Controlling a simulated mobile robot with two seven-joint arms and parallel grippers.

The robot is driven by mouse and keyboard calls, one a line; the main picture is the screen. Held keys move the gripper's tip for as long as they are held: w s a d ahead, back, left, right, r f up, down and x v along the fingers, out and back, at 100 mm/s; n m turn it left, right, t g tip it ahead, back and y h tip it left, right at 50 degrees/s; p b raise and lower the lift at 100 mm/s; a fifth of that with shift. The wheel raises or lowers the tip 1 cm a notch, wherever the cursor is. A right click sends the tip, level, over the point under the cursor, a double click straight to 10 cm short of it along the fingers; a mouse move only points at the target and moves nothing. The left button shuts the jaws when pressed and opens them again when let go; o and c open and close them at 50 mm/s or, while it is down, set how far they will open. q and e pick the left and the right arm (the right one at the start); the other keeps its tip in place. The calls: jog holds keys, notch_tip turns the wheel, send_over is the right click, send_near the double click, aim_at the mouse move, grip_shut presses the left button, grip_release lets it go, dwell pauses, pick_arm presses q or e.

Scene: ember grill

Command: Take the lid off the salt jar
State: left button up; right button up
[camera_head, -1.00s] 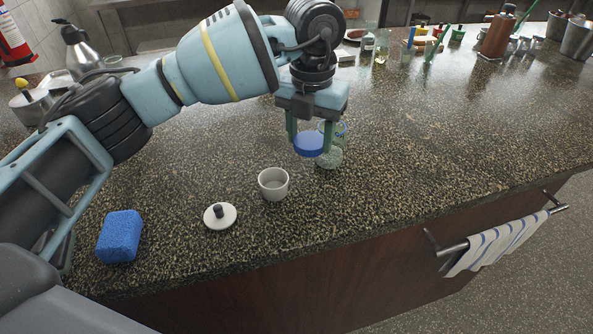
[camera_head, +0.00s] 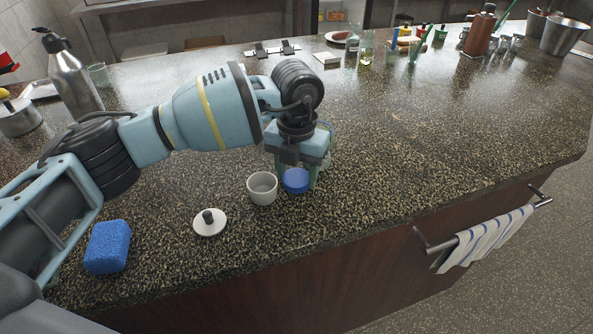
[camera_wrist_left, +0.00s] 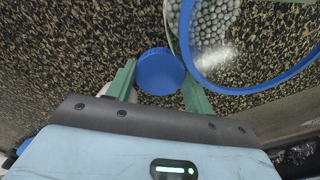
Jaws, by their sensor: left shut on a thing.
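My left gripper (camera_head: 298,174) is shut on a round blue lid (camera_head: 295,182) and holds it low over the counter, just right of a small white pot. Whether the lid touches the counter I cannot tell. In the left wrist view the blue lid (camera_wrist_left: 160,72) sits between the two green fingers. A clear jar (camera_wrist_left: 215,45) with a blue rim and pale grains inside stands beside it; in the head view my gripper mostly hides this jar. My right gripper is out of view.
A blue sponge (camera_head: 108,247) lies at the front left. A steel flask (camera_head: 70,75) stands at the back left. Bottles and a brown dispenser (camera_head: 479,32) stand at the back. A striped towel (camera_head: 487,238) hangs on the front rail. The counter's right middle is clear.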

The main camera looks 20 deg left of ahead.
aim_at(296, 178)
pick_arm(q)
jog(key=shift+f, duration=0.1)
jog(key=o, duration=1.1)
jog(key=shift+c, duration=0.2)
notch_tip(296, 178, up, 12)
jog(key=shift+r, duration=0.2)
jog(key=shift+s+f, duration=0.1)
